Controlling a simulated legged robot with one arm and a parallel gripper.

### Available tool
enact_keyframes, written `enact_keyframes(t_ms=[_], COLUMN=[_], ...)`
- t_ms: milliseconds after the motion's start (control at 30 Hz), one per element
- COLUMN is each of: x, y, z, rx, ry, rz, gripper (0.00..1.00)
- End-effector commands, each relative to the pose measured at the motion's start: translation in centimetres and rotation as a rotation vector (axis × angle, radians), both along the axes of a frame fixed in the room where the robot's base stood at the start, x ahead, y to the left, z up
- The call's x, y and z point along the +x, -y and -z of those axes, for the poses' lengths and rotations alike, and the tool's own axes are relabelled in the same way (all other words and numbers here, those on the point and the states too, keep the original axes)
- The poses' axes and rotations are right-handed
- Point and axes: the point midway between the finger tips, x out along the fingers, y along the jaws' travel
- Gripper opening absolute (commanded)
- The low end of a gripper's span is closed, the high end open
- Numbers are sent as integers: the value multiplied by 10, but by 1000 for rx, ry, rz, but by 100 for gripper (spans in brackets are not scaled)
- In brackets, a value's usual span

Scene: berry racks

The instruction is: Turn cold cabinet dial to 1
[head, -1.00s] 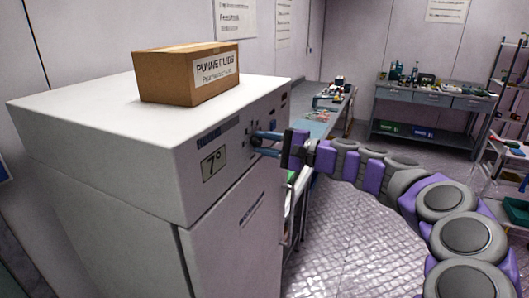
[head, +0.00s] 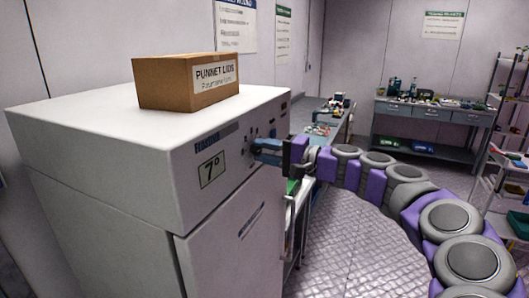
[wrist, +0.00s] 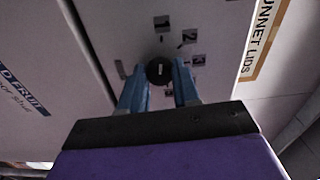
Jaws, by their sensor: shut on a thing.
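The white cold cabinet (head: 225,225) stands on the left in the head view, with 7° on its display (head: 212,169). Its dial is hidden there behind my gripper (head: 262,150), which is at the front panel. In the wrist view the dial (wrist: 158,72) is a round black knob with a small light mark near its middle. Labels 1 (wrist: 162,22), 2 (wrist: 190,37) and 3 (wrist: 198,60) sit around it. My gripper (wrist: 162,88) has its blue fingers on both sides of the dial and is shut on it. I cannot tell which label the mark faces.
A cardboard box (head: 185,82) of punnet lids sits on the cabinet top. A workbench (head: 330,130) stands beyond the cabinet, and another grey bench (head: 430,115) stands at the back. A shelf rack (head: 500,150) is at the right. The floor (head: 345,235) between is clear.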

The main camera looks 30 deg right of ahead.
Motion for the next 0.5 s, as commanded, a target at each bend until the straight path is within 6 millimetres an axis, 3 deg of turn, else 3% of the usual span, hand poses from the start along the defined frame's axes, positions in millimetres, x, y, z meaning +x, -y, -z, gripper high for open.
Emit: enact_keyframes(t_ms=[100, 133, 367, 500], x=[0, 0, 1, 0], y=[-1, -1, -1, -1], z=[6, 6, 4, 3], rx=[-6, -6, -3, -3], ry=[-9, -9, -5, -4], rz=[-5, -5, -3, -2], gripper=[1, 34, 56, 57])
